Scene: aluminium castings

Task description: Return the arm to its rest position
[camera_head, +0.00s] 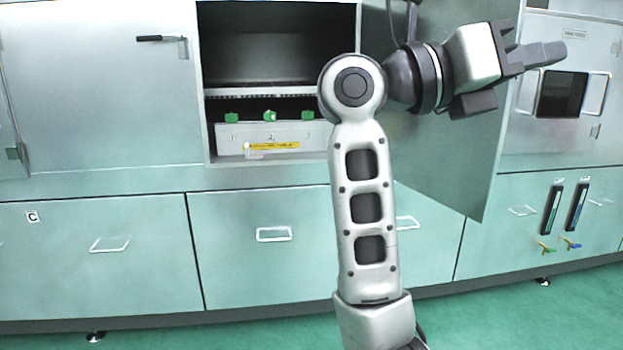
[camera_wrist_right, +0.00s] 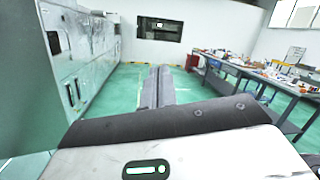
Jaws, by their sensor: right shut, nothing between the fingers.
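My right arm rises through the middle of the head view and bends to the right at the top. My right gripper (camera_head: 545,54) is shut and empty, pointing right, in front of the open cabinet door and the right-hand cabinet. In the right wrist view its shut fingers (camera_wrist_right: 157,87) point ahead over the green floor, with nothing between them. My left gripper is not in view.
An open cabinet compartment (camera_head: 212,130) holds a grey box (camera_head: 240,137) with green knobs. Its door (camera_head: 440,150) stands open behind my arm. A cluttered workbench (camera_wrist_right: 285,83) stands at the right in the wrist view. The green floor (camera_wrist_right: 190,88) between is clear.

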